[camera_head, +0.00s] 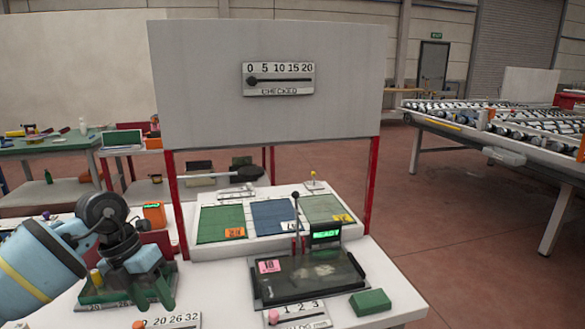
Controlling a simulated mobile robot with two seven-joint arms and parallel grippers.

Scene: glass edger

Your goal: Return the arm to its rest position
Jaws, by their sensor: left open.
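My left arm comes in from the left edge, and my left gripper (152,291) hangs at its end over the left part of the white workbench (225,290). Its dark fingers point down and are apart. I see nothing held between them. A green tray or mat (95,297) lies below and beside the gripper, partly hidden by it. My right gripper is out of the picture.
A dark tray with a glassy plate (310,277) and a green block (370,302) sit right of my gripper. A lever (296,213) stands behind, beside a READY display (326,235). A tall white panel (265,95) rises at the back on red posts.

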